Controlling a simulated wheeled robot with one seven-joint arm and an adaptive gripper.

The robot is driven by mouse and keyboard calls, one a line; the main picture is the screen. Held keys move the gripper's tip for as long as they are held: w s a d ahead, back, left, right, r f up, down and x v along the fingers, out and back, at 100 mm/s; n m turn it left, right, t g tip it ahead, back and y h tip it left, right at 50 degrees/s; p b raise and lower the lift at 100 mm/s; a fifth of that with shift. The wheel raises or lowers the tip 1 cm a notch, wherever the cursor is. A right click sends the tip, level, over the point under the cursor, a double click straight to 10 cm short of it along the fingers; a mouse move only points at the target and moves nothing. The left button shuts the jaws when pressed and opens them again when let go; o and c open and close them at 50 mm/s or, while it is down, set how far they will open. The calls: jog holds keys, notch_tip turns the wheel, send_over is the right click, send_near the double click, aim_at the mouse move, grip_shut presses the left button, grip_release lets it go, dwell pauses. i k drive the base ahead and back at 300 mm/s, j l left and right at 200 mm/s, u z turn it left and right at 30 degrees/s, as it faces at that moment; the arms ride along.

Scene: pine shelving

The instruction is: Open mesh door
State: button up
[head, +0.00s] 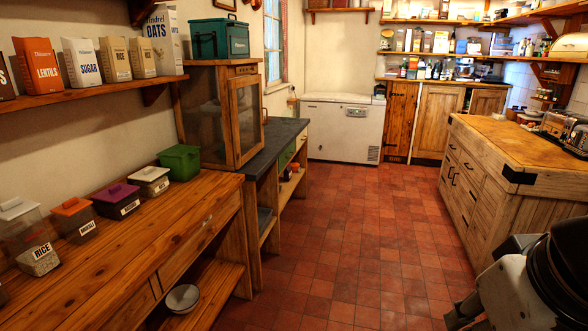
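A small wooden cabinet (190,113) with see-through side panels stands on the left counter. My arm shows at the bottom right, white and black. A dark part at its lower left end seems to be my gripper (462,312), cut by the frame edge. I cannot see whether its fingers are open. It is far from the cabinet, across the aisle.
A green box (219,38) stands on top of the cabinet. Lidded containers, including a green one (179,162), line the wooden bench (150,235). A wooden island (520,160) stands on the right. The tiled floor (350,235) between is clear.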

aim_at(240, 160)
jog(key=i+u, duration=0.3)
jog(key=i, duration=1.75)
jog(key=i+j, duration=0.2)
jog(key=i, duration=0.35)
jog(key=i+j, duration=0.15)
jog(key=i, duration=0.45)
jog(key=i+j, duration=0.2)
jog(key=i, duration=0.35)
